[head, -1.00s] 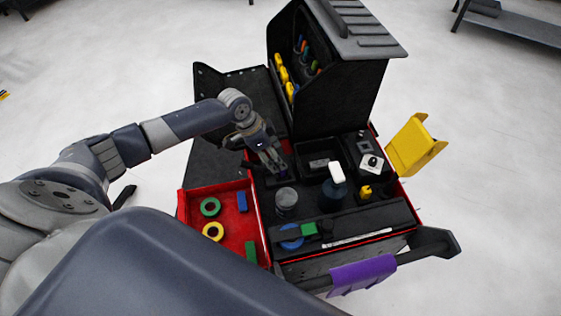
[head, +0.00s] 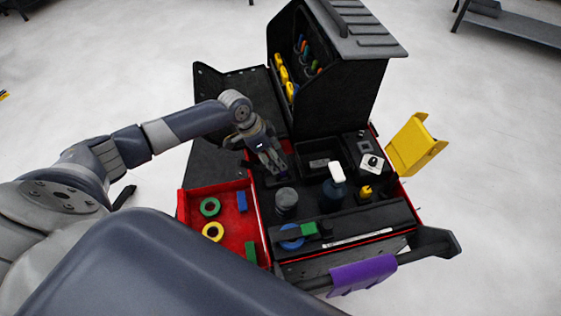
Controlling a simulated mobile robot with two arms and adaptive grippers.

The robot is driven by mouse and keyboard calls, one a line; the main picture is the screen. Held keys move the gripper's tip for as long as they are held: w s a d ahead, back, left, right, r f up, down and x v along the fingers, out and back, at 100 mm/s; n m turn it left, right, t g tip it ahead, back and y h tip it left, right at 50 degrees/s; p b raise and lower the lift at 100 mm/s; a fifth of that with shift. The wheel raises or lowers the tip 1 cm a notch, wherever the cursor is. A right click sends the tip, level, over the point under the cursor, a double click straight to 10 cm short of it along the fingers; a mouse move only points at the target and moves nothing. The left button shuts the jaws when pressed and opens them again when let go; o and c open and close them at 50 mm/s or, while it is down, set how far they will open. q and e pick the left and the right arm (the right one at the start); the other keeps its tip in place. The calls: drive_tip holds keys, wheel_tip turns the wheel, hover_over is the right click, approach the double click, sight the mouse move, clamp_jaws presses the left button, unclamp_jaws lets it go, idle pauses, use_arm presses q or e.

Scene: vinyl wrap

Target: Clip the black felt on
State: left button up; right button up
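My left gripper (head: 275,165) points down over the left part of the black tool cart (head: 350,222), just in front of the dark upright cabinet. Its fingers are small and dark against the cart, so I cannot tell whether they are open or shut or hold anything. I cannot pick out the black felt among the dark surfaces near the gripper. My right gripper is not in view.
A red drawer (head: 225,232) holds rings and blocks. A dark jar (head: 286,200), a spray bottle (head: 334,190) and a small yellow bottle (head: 365,192) stand on the cart. The black cabinet (head: 335,85) rises behind; a yellow holder (head: 416,146) sits at right.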

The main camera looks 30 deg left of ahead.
use_arm(q)
drive_tip(key=o, duration=0.9)
